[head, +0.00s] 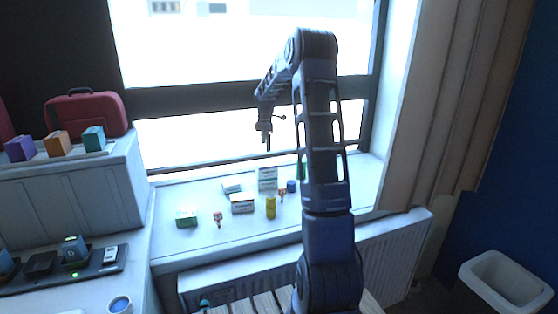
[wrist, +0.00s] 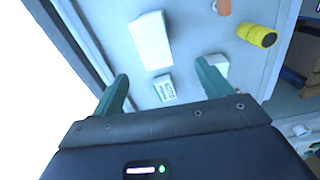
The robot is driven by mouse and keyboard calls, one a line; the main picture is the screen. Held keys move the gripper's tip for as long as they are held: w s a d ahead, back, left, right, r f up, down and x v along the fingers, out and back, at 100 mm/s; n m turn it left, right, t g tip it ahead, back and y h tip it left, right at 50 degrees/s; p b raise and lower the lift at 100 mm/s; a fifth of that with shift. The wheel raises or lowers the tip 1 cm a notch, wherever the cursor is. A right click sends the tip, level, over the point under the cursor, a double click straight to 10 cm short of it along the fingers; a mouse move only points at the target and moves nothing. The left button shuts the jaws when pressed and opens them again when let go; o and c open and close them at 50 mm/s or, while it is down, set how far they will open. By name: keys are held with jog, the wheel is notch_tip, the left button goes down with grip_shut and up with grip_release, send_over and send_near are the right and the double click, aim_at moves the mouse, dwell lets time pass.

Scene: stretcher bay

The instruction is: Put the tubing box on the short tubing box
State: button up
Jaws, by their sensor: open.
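Several small boxes stand on the white window sill (head: 175,245); their labels are too small to read, so I cannot tell which are the tubing box and the short tubing box. In the head view there is a tall pale box (head: 267,178), a white box (head: 232,187), a white and orange-brown box (head: 242,203) and a green and white box (head: 187,218). My gripper (head: 266,140) is above the sill, open and empty. In the wrist view a small printed box (wrist: 165,88) shows between the fingers, below them. A larger white box (wrist: 151,41) lies beyond it, and another box (wrist: 217,67) is partly hidden by the right finger.
A yellow can (head: 270,206), a blue can (head: 291,186) and small red-and-white items (head: 217,218) stand among the boxes. A green bottle (head: 303,167) is partly behind my arm. The window (head: 220,145) borders the sill; its left front is clear.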

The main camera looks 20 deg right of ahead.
jog(key=s+a+r+m+t, duration=0.1)
jog(key=s+a+r+m, duration=0.15)
jog(key=s+r, duration=0.4)
jog(key=s+a+r+m, duration=0.2)
jog(key=s+r+m, duration=0.1)
jog(key=s, duration=0.6)
jog(key=s+a+r+m+t, duration=0.1)
jog(key=s+a+r+m, duration=0.15)
jog(key=s+r, duration=0.4)
jog(key=s+f+m+t, duration=0.1)
jog(key=s+m, duration=0.3)
jog(key=s, duration=0.9)
jog(key=s+a+f+m+t, duration=0.1)
jog(key=s+f+m, duration=0.3)
jog(key=s, duration=0.9)
jog(key=shift+s+a+m, duration=0.2)
jog(key=shift+s+m, duration=0.05)
jog(key=shift+m, duration=0.45)
dwell(2.5)
